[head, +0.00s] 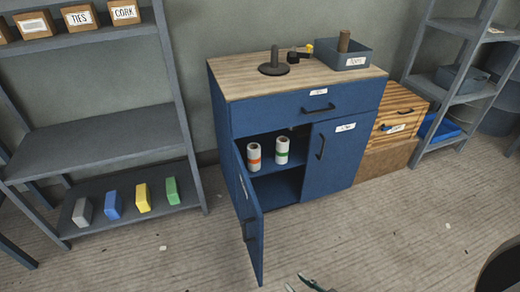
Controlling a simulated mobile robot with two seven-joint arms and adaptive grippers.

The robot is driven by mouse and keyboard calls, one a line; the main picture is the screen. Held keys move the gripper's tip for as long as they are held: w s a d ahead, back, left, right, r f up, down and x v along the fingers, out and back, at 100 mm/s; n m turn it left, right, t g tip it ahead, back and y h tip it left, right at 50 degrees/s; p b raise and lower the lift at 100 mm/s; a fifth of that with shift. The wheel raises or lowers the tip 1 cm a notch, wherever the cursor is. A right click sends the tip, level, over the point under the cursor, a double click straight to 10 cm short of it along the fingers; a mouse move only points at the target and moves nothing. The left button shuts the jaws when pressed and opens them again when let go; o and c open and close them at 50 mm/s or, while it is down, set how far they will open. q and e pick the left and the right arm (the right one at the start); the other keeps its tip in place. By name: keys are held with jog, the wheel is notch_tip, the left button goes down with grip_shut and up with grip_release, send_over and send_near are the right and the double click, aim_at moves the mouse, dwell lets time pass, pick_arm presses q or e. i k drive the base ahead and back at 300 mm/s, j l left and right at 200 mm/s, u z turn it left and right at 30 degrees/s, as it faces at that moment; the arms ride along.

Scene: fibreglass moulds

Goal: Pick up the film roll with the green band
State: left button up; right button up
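The film roll with the green band (282,145) is white and stands upright on the inner shelf of the blue cabinet (333,165). A similar film roll with an orange band (254,164) stands to its left, a little apart. The cabinet's left door (249,222) is swung open toward me. My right gripper (298,284) shows only its fingertips at the bottom edge; they look apart with nothing between them. It is in front of the cabinet, well away from the rolls. My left gripper is not in view.
The open door stands left of the cabinet opening. The right door (336,152) and drawer (306,108) are shut. A blue-grey bin (352,59) and a dark stand (274,68) are on top. Grey shelves (90,148) stand left; a wooden crate (397,110) is right.

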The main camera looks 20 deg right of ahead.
aim_at(282, 150)
jog(key=i+l+u, duration=0.1)
jog(key=l+u, duration=0.15)
jog(key=l, duration=0.2)
jog(key=l+u, duration=0.25)
jog(key=l, duration=0.2)
jog(key=l+u, duration=0.1)
jog(key=l, duration=0.4)
jog(key=i+l+u, duration=0.1)
jog(key=l, duration=0.4)
jog(key=l+u, duration=0.1)
jog(key=l, duration=1.9)
